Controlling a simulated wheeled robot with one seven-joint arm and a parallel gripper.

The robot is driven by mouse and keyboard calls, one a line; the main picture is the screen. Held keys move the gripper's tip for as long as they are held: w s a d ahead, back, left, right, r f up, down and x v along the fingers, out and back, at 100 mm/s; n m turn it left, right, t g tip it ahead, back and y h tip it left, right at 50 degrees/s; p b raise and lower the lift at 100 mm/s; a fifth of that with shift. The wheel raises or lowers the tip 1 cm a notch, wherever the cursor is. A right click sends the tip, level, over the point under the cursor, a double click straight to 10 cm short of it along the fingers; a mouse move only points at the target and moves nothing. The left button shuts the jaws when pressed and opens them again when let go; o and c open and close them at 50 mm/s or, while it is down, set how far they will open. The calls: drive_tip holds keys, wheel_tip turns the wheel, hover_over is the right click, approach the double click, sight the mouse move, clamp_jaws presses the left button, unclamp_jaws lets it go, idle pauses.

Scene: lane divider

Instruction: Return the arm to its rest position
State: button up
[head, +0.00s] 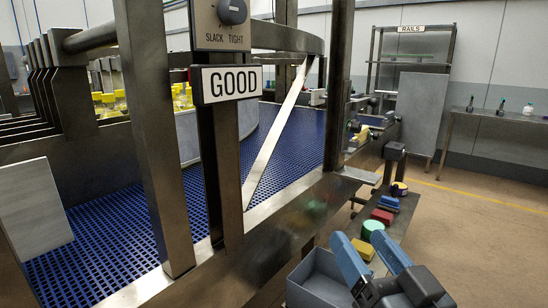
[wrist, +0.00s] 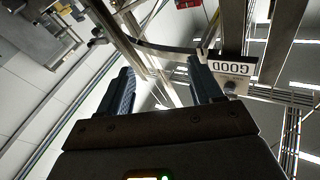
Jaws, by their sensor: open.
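My gripper (head: 359,240) is at the lower right of the head view, with its two blue fingers spread apart and nothing between them. It is raised near a grey bin (head: 312,283) and the side shelf. In the wrist view my gripper (wrist: 161,78) is also open and empty, with the fingers pointing up the picture. That view is turned over, and the GOOD sign (wrist: 233,67) reads upside down beside the right finger. I cannot tell how far the fingers are from the metal frame.
A blue conveyor belt (head: 115,255) with steel rails and posts fills the left. The GOOD sign (head: 231,84) hangs on a post below a SLACK/TIGHT knob (head: 233,11). A red block (head: 381,216) and green cylinder (head: 372,228) lie on the side shelf. Floor (head: 470,245) at right is clear.

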drive_tip(key=s+d+f+m+g+h, duration=0.1)
drive_tip(key=s+d+f+h, duration=0.1)
drive_tip(key=s+f, duration=0.45)
drive_tip(key=s+d+f+m+g+h, duration=0.15)
drive_tip(key=s+f, duration=0.25)
drive_tip(key=s, duration=0.6)
drive_tip(key=s+d+f+g+h, duration=0.1)
drive_tip(key=s+d+f+h, duration=0.15)
drive_tip(key=s+f, duration=0.4)
drive_tip(key=s+d+r+n+g, duration=0.1)
drive_tip(key=s+d, duration=0.2)
drive_tip(key=s, duration=0.9)
drive_tip(key=shift+s+r+n, duration=0.25)
drive_tip(key=shift+r+n, duration=0.05)
drive_tip(key=shift+n, duration=0.05)
